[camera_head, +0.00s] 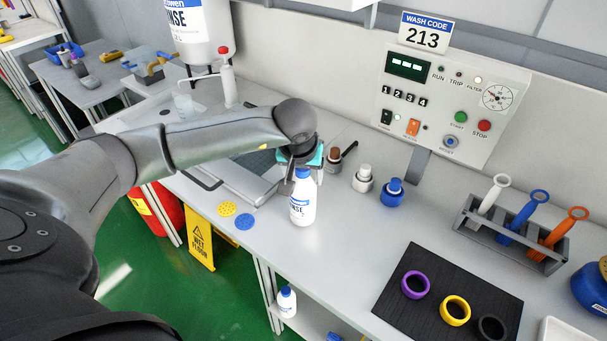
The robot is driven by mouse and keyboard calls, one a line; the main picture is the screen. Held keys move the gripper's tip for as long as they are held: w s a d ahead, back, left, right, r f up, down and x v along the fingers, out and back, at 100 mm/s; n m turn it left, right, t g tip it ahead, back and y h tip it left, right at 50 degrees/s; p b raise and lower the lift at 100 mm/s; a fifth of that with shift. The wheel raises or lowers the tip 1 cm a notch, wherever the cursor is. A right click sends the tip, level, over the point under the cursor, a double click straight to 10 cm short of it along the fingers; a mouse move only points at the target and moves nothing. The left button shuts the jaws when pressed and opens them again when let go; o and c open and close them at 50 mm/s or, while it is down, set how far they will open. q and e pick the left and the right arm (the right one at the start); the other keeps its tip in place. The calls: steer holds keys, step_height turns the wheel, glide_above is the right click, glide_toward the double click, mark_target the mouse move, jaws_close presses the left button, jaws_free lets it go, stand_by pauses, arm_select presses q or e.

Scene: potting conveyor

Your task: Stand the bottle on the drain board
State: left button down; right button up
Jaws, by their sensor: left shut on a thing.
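The white bottle (302,208) with a blue label band is upright at the front edge of the grey worktop. My left gripper (302,166) reaches over from the left and is shut on the bottle's top. The gripper and arm hide part of the top. I cannot tell whether its base touches the worktop. A black mat with fine lines (394,305), which may be the drain board, lies at the front right with purple, yellow and black rings on it. My right gripper is not in view.
A grey tray-like frame (238,184) lies partly under my left arm. Small bottles (391,193) stand behind the held bottle. A rack (510,232) holds three coloured-handled tools. A control panel (445,105) stands behind. The worktop between bottle and mat is clear.

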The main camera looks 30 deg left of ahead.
arm_select(q)
jaws_free()
steer(key=v, duration=1.2)
steer(key=shift+s+d+p, duration=0.1)
steer(key=shift+p, duration=0.25)
